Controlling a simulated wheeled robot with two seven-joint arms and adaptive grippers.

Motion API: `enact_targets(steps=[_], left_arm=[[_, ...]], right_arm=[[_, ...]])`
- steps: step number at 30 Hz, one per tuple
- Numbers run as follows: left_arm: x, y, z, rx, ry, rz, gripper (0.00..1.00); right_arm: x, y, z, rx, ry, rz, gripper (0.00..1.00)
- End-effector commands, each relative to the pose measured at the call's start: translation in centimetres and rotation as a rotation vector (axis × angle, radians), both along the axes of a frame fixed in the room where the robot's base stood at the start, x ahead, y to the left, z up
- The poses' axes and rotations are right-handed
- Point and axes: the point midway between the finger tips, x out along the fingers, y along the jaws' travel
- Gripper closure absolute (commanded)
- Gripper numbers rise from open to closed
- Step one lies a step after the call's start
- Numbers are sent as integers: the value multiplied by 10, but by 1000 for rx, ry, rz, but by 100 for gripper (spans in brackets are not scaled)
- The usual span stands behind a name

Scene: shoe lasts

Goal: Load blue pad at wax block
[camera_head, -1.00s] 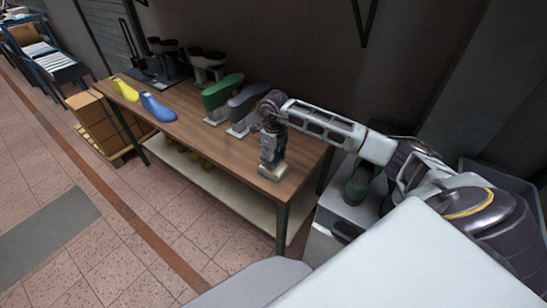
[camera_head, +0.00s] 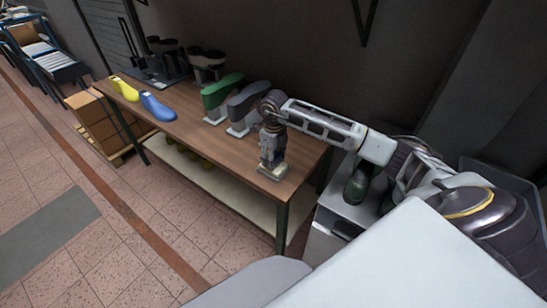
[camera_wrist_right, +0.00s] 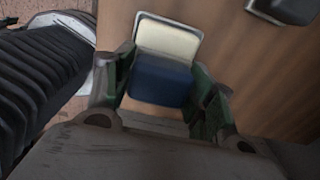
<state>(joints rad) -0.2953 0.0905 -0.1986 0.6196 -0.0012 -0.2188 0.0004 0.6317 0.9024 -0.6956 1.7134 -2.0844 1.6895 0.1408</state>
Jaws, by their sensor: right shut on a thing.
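The blue pad (camera_wrist_right: 160,80) is a dark blue block in the right wrist view, held between the two green-edged fingers of my right gripper (camera_wrist_right: 164,99). The cream wax block (camera_wrist_right: 168,40), with a pale rim, lies just beyond the pad, and the pad covers its near part. I cannot tell whether the pad touches it. In the head view my right gripper (camera_head: 268,161) points down at the near right end of the wooden table (camera_head: 225,150), over a pale block (camera_head: 280,172). The blue pad cannot be made out there. My left gripper is not in view.
A grey shoe last (camera_head: 246,104) and a green shoe last (camera_head: 221,92) stand on pale bases behind my gripper. Blue (camera_head: 157,107) and yellow (camera_head: 125,89) lasts lie at the left end. Dark stands (camera_head: 167,62) line the back. The table's middle front is clear.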

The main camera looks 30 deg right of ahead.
Motion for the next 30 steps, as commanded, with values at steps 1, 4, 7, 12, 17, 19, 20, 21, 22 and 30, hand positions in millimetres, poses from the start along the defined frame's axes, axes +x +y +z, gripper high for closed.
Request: enact_targets(steps=[1,4,7,12,17,19,20,21,22,30], left_arm=[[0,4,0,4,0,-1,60],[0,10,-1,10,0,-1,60],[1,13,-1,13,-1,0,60],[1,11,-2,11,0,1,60],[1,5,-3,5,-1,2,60],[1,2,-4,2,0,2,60],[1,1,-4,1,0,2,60],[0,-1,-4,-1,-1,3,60],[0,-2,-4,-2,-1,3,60],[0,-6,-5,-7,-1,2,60]], right_arm=[[0,0,0,0,0,0,64],[0,0,-1,0,0,0,64],[0,0,-2,0,0,0,64],[0,0,-3,0,0,0,64],[0,0,-4,0,0,0,64],[0,0,-5,0,0,0,64],[0,0,-5,0,0,0,64],[0,0,-5,0,0,0,64],[0,0,-6,0,0,0,64],[0,0,-6,0,0,0,64]])
